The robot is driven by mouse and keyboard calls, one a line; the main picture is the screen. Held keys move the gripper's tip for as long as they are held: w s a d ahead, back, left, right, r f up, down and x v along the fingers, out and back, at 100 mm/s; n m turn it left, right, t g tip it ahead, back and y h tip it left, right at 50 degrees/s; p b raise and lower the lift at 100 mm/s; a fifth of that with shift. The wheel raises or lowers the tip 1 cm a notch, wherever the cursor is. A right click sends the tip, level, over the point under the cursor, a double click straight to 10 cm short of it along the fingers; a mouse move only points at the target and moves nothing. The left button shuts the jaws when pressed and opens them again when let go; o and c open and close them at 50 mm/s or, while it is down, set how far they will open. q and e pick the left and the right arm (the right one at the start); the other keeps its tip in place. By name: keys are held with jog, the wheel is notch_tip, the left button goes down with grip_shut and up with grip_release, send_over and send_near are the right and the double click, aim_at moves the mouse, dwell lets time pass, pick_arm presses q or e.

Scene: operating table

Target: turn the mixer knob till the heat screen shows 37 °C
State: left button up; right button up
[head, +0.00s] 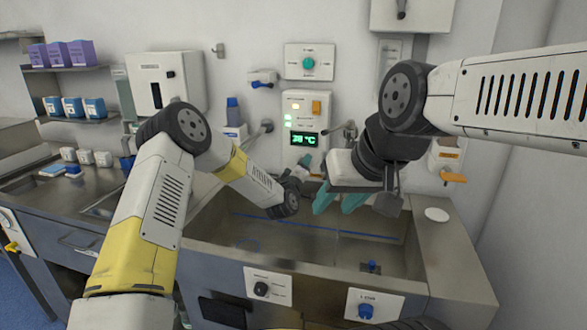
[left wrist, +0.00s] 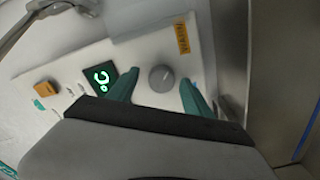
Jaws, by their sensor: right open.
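The heat screen (head: 304,139) on the white wall panel reads 38 °C in green. In the left wrist view only the °C part of the screen (left wrist: 101,77) shows clearly. The grey round mixer knob (left wrist: 161,78) is on the same panel, beside the screen. My left gripper (left wrist: 160,85) is open, with its teal fingers on either side of the knob and a gap showing on both sides. In the head view the left wrist hides the knob. My right gripper (head: 338,203) is open and empty, pointing down over the sink.
The steel sink (head: 405,256) lies below the panel. Another panel with a teal knob (head: 309,62) is above. A dark knob (head: 262,288) and a blue button (head: 366,310) are on the sink front. A soap dispenser (head: 160,85) hangs left. My right arm is close to the panel.

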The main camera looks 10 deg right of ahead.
pick_arm(q)
jog(key=v, duration=0.8)
jog(key=shift+w, duration=0.1)
jog(key=s+a+r+m+g+y, duration=0.3)
jog(key=s+a+r+m+g, duration=0.35)
jog(key=s+a+r, duration=0.7)
jog(key=s+a+g, duration=0.1)
jog(key=s+a, duration=0.3)
jog(key=s, duration=0.4)
jog(key=s+a+r+m+g+y, duration=0.1)
jog(key=s+a, duration=0.4)
jog(key=s, duration=0.3)
jog(key=s+a+g, duration=0.2)
jog(key=s+a, duration=0.2)
jog(key=s, duration=0.5)
jog(key=shift+a+r+y, duration=0.35)
jog(key=shift+a+y, duration=0.05)
